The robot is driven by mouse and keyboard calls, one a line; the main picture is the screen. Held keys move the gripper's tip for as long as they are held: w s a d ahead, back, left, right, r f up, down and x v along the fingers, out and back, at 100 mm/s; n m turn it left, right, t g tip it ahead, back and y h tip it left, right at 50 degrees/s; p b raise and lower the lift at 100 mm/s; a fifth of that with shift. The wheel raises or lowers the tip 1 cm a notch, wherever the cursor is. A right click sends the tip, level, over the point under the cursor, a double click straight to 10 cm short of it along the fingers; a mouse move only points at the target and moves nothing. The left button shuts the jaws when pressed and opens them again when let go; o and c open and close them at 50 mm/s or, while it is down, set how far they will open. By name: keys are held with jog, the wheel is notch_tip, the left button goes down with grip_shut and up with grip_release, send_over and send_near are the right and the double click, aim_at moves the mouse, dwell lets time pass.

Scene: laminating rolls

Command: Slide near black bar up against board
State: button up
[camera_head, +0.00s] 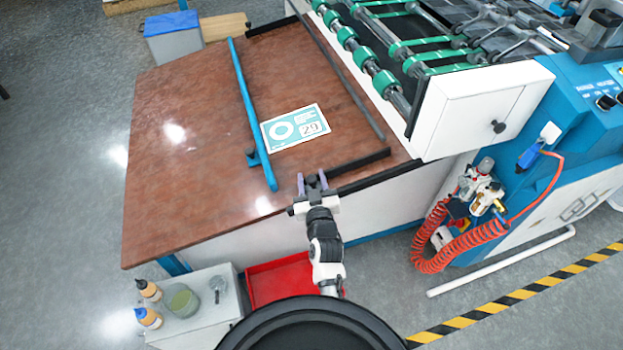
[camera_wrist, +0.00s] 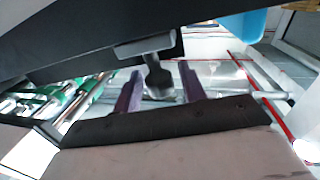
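The near black bar (camera_head: 358,162) lies along the table's near edge, at the lower right of the tabletop. My gripper (camera_head: 312,182) is at the bar's left end, at the table's near edge. In the wrist view my gripper's purple fingers (camera_wrist: 160,91) stand apart, with a dark knob-like part (camera_wrist: 156,75) between them. I see no clear contact with it. A dark long shape fills the upper left there.
A blue bar (camera_head: 250,110) lies along the board's left side on the brown table (camera_head: 185,185). A thin dark rail (camera_head: 345,85) runs along its right. The white machine housing (camera_head: 470,110) stands to the right. A red tray (camera_head: 280,280) is below the table's edge.

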grip_shut()
jog(key=shift+w+a+f+b, duration=0.1)
jog(key=shift+w+a+b, duration=0.15)
jog(key=shift+w+b, duration=0.45)
jog(key=shift+w+a+f+b, duration=0.1)
jog(key=shift+w+a+b, duration=0.15)
jog(key=shift+w+b, duration=0.35)
jog(key=shift+w+a+r, duration=0.15)
jog(key=shift+w, duration=0.45)
jog(key=shift+o, duration=0.9)
grip_release()
jog(key=shift+s, duration=0.1)
